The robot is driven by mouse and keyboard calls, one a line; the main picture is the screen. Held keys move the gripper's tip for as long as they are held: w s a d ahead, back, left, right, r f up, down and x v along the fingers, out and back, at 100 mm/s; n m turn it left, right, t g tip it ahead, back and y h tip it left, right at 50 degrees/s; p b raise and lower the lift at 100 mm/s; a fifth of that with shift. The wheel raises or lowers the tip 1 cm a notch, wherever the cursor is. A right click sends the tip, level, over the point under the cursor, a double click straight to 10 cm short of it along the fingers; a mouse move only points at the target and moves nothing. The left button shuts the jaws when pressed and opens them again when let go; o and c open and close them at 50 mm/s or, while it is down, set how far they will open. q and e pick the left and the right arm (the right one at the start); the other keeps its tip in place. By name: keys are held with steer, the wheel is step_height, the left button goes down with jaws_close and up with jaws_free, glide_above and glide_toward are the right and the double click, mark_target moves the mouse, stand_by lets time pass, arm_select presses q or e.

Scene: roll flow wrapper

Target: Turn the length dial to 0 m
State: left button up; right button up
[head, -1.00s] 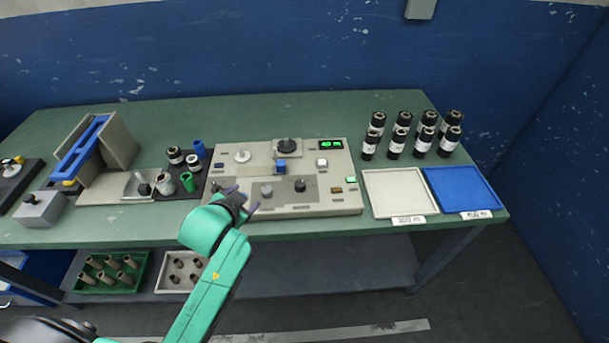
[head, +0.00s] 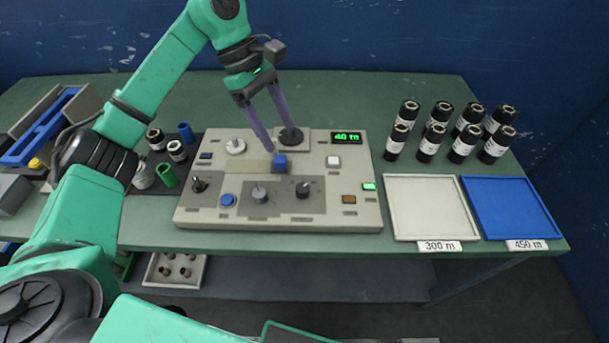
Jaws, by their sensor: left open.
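The control panel (head: 360,205) lies on the green table. Its black dial (head: 291,139), which looks like the length dial, sits at the back beside the green-lit display (head: 346,137), which appears to read 40 m. My left gripper (head: 280,139) reaches down from above with its purple fingers apart. One fingertip is at the dial and hides part of it. I cannot tell whether either finger touches the dial. My right gripper is not in view.
A white tray (head: 430,233) marked 300 m and a blue tray (head: 515,232) marked 450 m lie to the right. Several black rolls (head: 430,142) stand behind them.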

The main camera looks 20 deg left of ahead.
mark_target(302, 187)
arm_select(q)
steer(key=x, duration=0.4)
steer(key=p+x, duration=0.1)
steer(key=x, duration=0.4)
steer(key=p+x, duration=0.1)
steer(key=x, duration=0.4)
steer(key=shift+s+f, duration=0.1)
steer(key=shift+s, duration=0.35)
steer(key=shift+c, duration=0.3)
jaws_close()
